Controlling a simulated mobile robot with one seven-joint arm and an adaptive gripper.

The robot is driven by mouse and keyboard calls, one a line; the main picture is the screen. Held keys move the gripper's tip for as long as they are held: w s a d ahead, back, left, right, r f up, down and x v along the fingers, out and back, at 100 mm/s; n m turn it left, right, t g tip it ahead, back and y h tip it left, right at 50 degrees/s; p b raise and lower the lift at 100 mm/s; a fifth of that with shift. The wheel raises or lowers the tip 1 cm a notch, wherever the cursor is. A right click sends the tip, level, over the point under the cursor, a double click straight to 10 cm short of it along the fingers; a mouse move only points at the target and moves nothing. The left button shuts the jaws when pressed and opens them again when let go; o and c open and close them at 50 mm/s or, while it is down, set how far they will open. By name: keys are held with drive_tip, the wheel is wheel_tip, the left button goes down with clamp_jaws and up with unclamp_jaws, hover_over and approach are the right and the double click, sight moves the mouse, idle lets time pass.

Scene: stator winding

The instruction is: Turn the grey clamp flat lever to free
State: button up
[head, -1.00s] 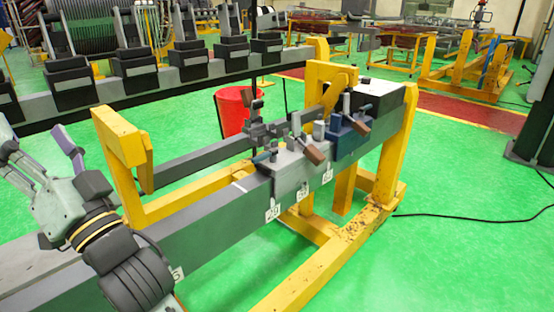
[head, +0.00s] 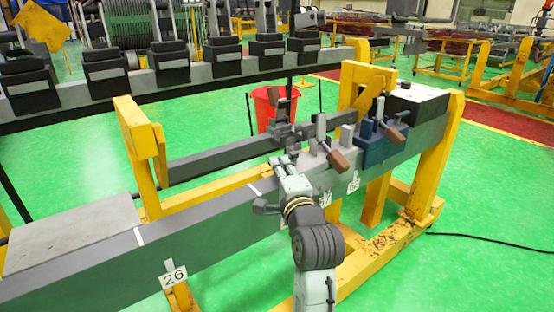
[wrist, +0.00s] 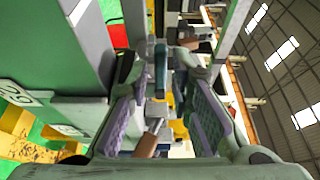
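The grey clamp (head: 312,164) sits on top of the long grey beam, with a brown-handled lever (head: 336,157) on its right side. My gripper (head: 285,161) is at the clamp's left end and covers the flat lever in the head view. In the wrist view the flat lever (wrist: 161,70) is a dark teal bar, ahead of and between the fingertips of my gripper (wrist: 158,72). The fingers are spread, with gaps on both sides of the lever, and hold nothing. The brown handle also shows in the wrist view (wrist: 150,140).
A blue clamp (head: 374,147) stands just right of the grey one. A dark clamp (head: 283,132) sits on the parallel bar behind. A yellow post (head: 143,140) rises left of my arm. A red bin (head: 266,108) stands behind on the green floor.

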drive_tip(key=shift+x, duration=2.25)
clamp_jaws()
